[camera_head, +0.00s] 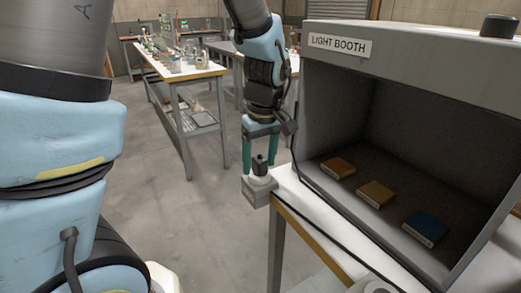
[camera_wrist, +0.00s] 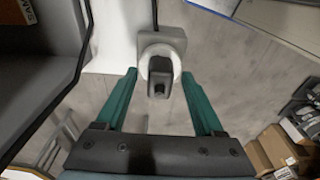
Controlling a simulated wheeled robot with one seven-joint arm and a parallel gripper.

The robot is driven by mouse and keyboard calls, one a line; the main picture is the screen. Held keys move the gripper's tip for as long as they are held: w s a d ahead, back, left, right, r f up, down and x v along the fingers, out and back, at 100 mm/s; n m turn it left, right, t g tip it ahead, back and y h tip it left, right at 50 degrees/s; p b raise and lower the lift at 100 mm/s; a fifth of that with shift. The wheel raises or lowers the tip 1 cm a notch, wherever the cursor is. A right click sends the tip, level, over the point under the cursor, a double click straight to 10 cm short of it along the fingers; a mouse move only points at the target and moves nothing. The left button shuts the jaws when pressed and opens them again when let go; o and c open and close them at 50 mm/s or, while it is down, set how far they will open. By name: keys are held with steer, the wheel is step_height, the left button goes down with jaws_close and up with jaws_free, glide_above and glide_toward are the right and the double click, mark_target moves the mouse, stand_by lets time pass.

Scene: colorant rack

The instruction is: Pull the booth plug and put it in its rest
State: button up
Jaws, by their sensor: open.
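A black plug (camera_head: 260,164) stands upright in a round pale collar on a grey fixture (camera_head: 256,193) at the table's near left corner. My gripper (camera_head: 260,169) is open, pointing down, with its teal fingers on either side of the plug. The wrist view also shows the plug (camera_wrist: 158,90) between the spread fingers (camera_wrist: 159,75), with a gap on each side. A dark cord (camera_wrist: 155,14) reaches the fixture in that view. The light booth (camera_head: 400,60) stands on the table to the right. A second round grey piece (camera_head: 376,287) is cut off at the bottom edge.
A black cable (camera_head: 318,218) runs along the white table top (camera_head: 292,188) before the booth. Several colour samples (camera_head: 375,193) lie inside the booth. A bench with jars (camera_head: 178,72) stands behind left. The floor (camera_head: 160,170) left of the fixture is clear.

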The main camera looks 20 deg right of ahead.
mark_target(258, 157)
jaws_close()
stand_by(0.6)
steer(key=c, duration=0.6)
jaws_free()
jaws_close()
steer(key=shift+r+p, duration=0.7)
steer(key=shift+r, duration=0.05)
steer(key=shift+r+p, duration=1.35)
steer(key=shift+r, duration=0.1)
steer(key=shift+r+p, duration=1.75)
steer(key=shift+r, duration=0.25)
